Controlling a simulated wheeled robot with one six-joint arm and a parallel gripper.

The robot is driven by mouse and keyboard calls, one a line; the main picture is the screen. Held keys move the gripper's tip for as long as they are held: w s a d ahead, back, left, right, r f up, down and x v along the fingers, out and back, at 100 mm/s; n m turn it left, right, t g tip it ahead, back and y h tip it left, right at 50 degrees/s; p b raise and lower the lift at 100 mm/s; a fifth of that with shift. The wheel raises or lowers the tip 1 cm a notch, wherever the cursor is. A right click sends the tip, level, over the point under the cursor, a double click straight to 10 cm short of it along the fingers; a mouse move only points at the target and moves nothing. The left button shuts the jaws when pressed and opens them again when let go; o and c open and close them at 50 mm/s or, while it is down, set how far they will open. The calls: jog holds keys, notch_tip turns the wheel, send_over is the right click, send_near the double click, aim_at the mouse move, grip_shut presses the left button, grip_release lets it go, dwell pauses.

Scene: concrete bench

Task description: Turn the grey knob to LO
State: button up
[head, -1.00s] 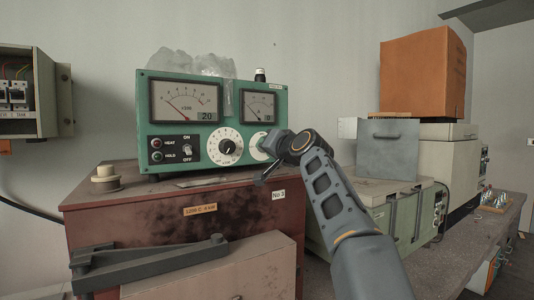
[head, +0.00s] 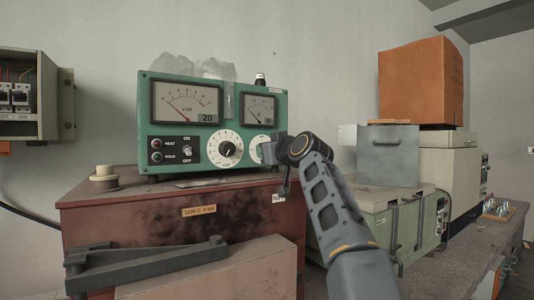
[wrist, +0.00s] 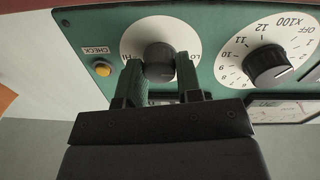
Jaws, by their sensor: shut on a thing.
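The grey knob (wrist: 159,60) is on a white round plate (wrist: 135,38) on the green instrument panel (head: 215,92). In the wrist view, which is upside down, LO is at the right of the knob and HI at the left. The knob's pointer mark cannot be made out. My gripper (wrist: 159,74) has one finger on each side of the knob and is shut on it. In the head view my gripper (head: 269,154) covers the knob, and only part of its white plate shows.
A larger black knob (head: 227,149) with a numbered dial is beside the grey knob. A yellow CHECK button (wrist: 102,69) is on its other side. A grey box (head: 388,155) stands to the right of my arm.

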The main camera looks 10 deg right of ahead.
jog(key=shift+f+n, duration=0.1)
jog(key=shift+n, duration=0.3)
jog(key=o, duration=0.9)
jog(key=shift+o, duration=0.2)
jog(key=b+v, duration=0.5)
jog(key=v, duration=0.8)
jog(key=shift+s, duration=0.35)
